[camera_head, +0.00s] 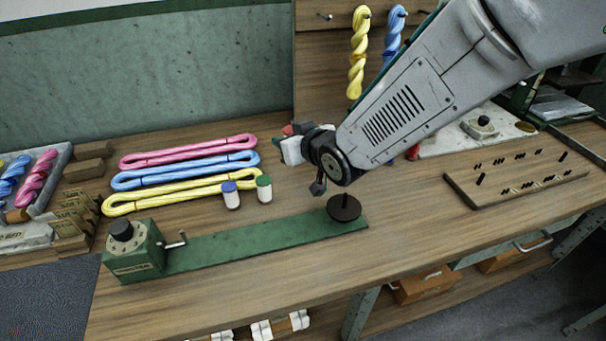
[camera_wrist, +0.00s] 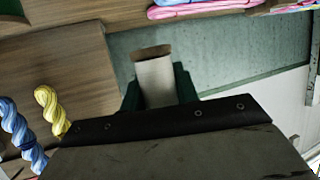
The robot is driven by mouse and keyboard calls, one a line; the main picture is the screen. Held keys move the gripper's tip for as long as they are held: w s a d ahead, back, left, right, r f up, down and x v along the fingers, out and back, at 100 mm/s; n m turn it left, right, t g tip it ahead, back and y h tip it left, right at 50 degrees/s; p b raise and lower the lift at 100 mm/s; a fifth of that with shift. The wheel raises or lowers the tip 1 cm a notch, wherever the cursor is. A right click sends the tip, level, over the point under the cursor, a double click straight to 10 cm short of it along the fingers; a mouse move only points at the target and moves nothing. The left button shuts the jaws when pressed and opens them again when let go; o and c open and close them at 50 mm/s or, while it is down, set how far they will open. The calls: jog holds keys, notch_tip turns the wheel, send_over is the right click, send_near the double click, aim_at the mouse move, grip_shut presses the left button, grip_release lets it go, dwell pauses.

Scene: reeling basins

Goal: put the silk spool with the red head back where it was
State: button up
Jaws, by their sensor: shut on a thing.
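The silk spool (camera_head: 291,151) shows as a white body with a bit of red at its upper left, held in the air above the bench. In the wrist view the white spool (camera_wrist: 155,82) has a brown end, and its red head cannot be made out. My gripper (camera_head: 300,143) is shut on it, with dark green fingers on both sides of the white body. A blue-headed spool (camera_head: 231,196) and a green-headed spool (camera_head: 264,190) stand upright on the bench, below and left of my gripper.
A green winder (camera_head: 245,240) with a crank and dark disc lies along the front. Pink, blue and yellow skeins (camera_head: 188,147) lie behind the standing spools. A pegged board (camera_head: 520,172) is at right. Twisted skeins (camera_head: 358,55) hang at the back. Bare bench lies right of the disc.

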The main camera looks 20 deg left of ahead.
jog(key=f, duration=0.6)
jog(key=w+f, duration=0.1)
jog(key=f, duration=0.3)
jog(key=shift+f, duration=0.1)
jog(key=shift+f, duration=0.35)
jog(key=shift+d+f, duration=0.1)
